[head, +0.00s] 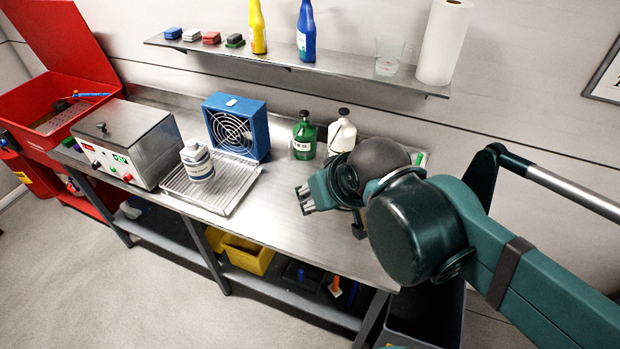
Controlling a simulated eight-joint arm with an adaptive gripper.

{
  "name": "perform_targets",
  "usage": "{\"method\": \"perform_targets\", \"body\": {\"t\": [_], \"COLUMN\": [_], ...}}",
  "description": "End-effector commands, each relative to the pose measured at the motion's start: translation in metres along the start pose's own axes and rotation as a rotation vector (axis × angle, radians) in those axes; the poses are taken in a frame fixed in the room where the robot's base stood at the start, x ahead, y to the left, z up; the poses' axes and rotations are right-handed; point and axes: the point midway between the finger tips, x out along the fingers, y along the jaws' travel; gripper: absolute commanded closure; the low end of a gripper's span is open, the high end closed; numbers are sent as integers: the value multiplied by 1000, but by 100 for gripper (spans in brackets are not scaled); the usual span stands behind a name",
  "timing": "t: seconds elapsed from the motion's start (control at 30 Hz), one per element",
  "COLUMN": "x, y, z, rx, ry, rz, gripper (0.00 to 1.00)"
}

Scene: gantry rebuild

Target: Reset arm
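My arm, green and dark grey, reaches in from the right over the metal workbench (282,229). My gripper (306,201) is above the bench's right part, pointing left, and appears clear of the objects there. No held object shows at its visible fingertips. My wrist and the viewing angle hide much of the gripper, so I cannot tell how far it is open.
Green (304,139) and white (342,137) bottles stand behind my gripper. A shelf (300,68) hangs above; a black bin (427,314) stands below.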

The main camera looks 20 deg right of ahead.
Motion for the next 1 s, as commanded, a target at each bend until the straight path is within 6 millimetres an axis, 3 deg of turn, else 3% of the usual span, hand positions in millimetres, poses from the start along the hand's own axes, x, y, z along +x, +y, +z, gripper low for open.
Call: {"method": "perform_targets", "body": {"t": [0.23, 0.63, 1.0], "x": [13, 53, 60], "y": [0, 0, 0], "z": [9, 38, 42], "rx": [1, 1, 1], "ry": [0, 0, 0], "rz": [0, 0, 0], "gripper": [61, 61, 61]}}
